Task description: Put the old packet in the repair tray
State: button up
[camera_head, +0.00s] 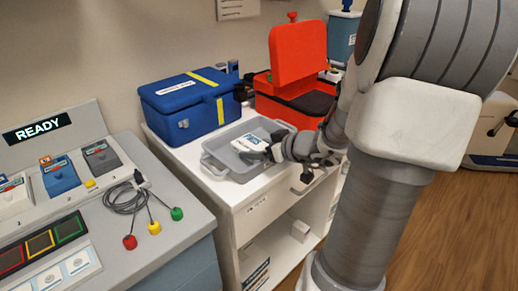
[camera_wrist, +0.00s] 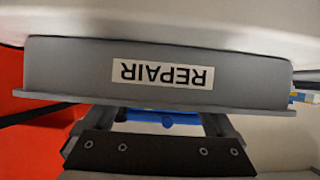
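The packet (camera_head: 250,143) is white with blue print. In the head view it shows within the outline of the grey repair tray (camera_head: 240,176), at the tip of my gripper (camera_head: 273,151). I cannot tell if it rests on the tray floor or is held above it. The wrist view is upside down and shows the tray's outer wall with its REPAIR label (camera_wrist: 160,74). My gripper's fingers (camera_wrist: 165,112) stand apart there, their tips hidden behind the tray rim. Whether they grip the packet is hidden.
The tray stands on a white cart (camera_head: 235,200). A blue case (camera_head: 185,105) stands behind it and an open red toolbox (camera_head: 300,50) at the back right. A grey console (camera_head: 110,225) with cables and coloured plugs is at the left.

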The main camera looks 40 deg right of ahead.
jog(key=shift+o, duration=0.4)
jog(key=shift+r, duration=0.1)
jog(key=shift+r+p, duration=0.2)
jog(key=shift+p, duration=0.2)
jog(key=p+v, duration=0.1)
jog(key=v, duration=1.1)
jog(key=shift+f+p, duration=0.25)
jog(key=shift+p, duration=0.05)
